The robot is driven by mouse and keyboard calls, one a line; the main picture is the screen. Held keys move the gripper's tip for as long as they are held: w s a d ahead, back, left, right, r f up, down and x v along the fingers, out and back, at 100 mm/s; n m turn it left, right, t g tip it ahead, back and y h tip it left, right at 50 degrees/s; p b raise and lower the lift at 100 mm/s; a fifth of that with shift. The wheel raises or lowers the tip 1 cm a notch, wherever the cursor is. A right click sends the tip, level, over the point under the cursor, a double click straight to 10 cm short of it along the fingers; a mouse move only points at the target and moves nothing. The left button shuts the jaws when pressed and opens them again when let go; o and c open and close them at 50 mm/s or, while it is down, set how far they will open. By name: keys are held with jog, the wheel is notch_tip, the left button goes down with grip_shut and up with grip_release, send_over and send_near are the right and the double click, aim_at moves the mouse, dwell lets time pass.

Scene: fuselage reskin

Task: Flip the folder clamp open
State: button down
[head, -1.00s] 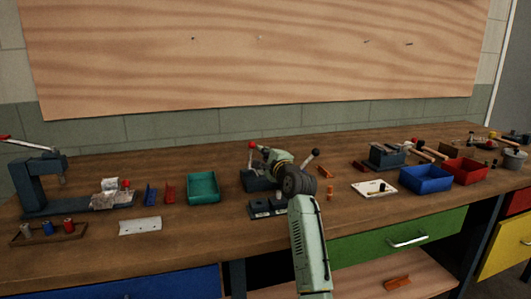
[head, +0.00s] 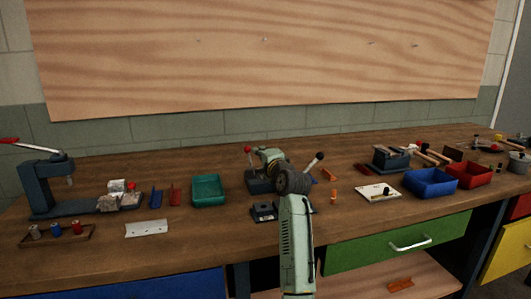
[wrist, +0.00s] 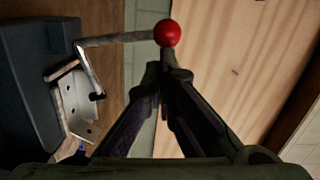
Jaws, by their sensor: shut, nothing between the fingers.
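The folder (head: 258,186) is a dark blue bench machine near the middle of the bench, partly hidden behind my arm in the head view. Its clamp lever ends in a red ball (head: 248,149). In the wrist view the red ball (wrist: 168,33) sits on a grey rod (wrist: 118,39) that runs left to bent metal parts beside the dark blue body (wrist: 28,90). My gripper (wrist: 163,76) is shut and empty, its tips just below the ball in the picture. I cannot tell whether they touch it. In the head view my arm mostly hides the fingers.
A second lever with a dark knob (head: 319,156) rises right of my arm. A teal tray (head: 208,203) stands to the left, blue (head: 431,194) and red (head: 468,186) bins to the right. A small dark block (head: 263,218) sits in front of the folder.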

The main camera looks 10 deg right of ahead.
jog(key=a+f+n+h+b, duration=0.1)
jog(key=a+f+n, duration=0.1)
jog(key=a+n, duration=0.6)
jog(key=shift+s+a+f+n+g+b, duration=0.2)
jog(key=shift+f+n+g+b, duration=0.15)
jog(key=shift+n, duration=0.85)
jog(key=s+d+r, duration=0.2)
jog(key=s+r, duration=0.2)
jog(key=s, duration=0.6)
jog(key=shift+s+d+r, duration=0.15)
jog(key=shift+s+r, duration=0.05)
